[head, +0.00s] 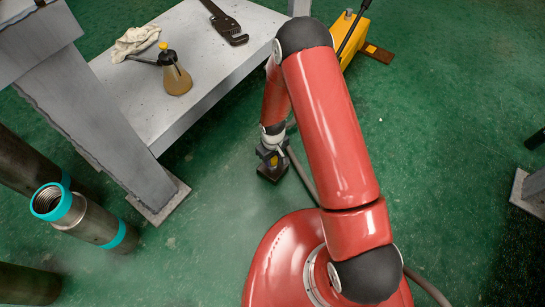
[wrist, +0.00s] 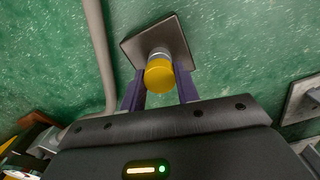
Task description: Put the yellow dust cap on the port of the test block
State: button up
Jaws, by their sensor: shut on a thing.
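The yellow dust cap (wrist: 159,78) is between the two dark purple fingers of my gripper (wrist: 161,88), which is shut on it. In the wrist view the cap is in line with the pale metal port (wrist: 158,52) of the test block (wrist: 178,35) and covers part of it. I cannot tell whether the cap touches the port or sits on it. In the head view my gripper (head: 273,158) is low over the dark test block (head: 270,174) on the floor. My gripper and arm hide much of the block there.
A grey hose (wrist: 101,50) runs on the floor beside the block. A grey bench (head: 190,116) at upper left holds an oil can (head: 177,79), a rag (head: 136,41) and a wrench (head: 226,24). A yellow tool (head: 352,42) stands behind my arm. Threaded pipes (head: 92,217) are at left.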

jog(key=shift+f+b, duration=0.7)
jog(key=shift+f, duration=0.15)
jog(key=o, duration=1)
jog(key=shift+o, duration=0.2)
notch_tip(320, 180, up, 8)
jog(key=shift+f+p, duration=0.1)
jog(key=shift+p, duration=0.8)
